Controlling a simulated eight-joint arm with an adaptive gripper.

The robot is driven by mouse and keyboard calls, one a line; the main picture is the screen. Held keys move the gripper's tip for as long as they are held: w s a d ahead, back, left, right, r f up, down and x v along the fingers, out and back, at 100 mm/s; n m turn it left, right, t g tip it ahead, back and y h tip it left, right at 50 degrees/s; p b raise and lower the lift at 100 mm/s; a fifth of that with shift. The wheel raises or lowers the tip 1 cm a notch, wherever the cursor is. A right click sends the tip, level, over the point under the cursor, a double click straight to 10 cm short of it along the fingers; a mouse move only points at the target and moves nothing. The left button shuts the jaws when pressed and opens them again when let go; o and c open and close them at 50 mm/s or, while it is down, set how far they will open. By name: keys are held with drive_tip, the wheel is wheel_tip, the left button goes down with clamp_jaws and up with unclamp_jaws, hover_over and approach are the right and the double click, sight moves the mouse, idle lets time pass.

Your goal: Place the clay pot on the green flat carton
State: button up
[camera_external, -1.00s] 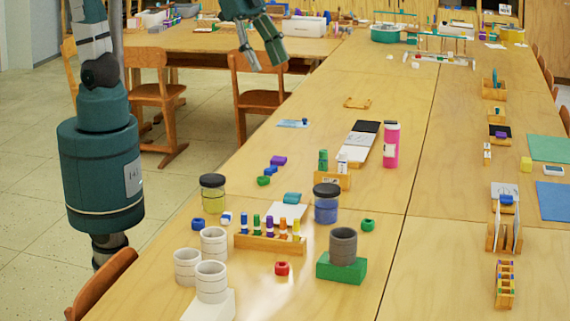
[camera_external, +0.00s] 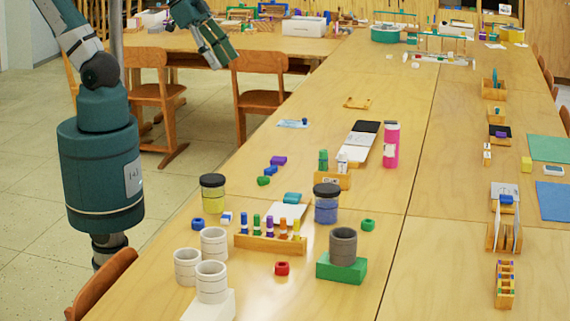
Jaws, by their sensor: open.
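A dark grey cylindrical pot (camera_external: 343,246), which looks like the clay pot, stands upright on the green flat carton (camera_external: 341,271) near the front of the table. The pot rests on the carton's top. My gripper (camera_external: 223,60) is open and empty at the upper left, high up and well away from the pot and carton. Nothing hides the pot or the carton's front.
Several pale ringed pots (camera_external: 212,283) stand at the front left, one on a white block (camera_external: 211,306). A wooden rack of coloured markers (camera_external: 270,243), a blue jar (camera_external: 326,204), a yellow jar (camera_external: 213,194) and a red ring (camera_external: 282,268) lie near the carton.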

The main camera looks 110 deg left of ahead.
drive_tip(key=shift+s+a+f+n, duration=0.15)
drive_tip(key=shift+s+a+f, duration=0.1)
drive_tip(key=shift+s, duration=0.25)
drive_tip(key=shift+s+a+f+n, duration=0.15)
drive_tip(key=shift+s+a+f, duration=0.1)
drive_tip(key=shift+s, duration=0.25)
drive_tip(key=shift+o, duration=0.2)
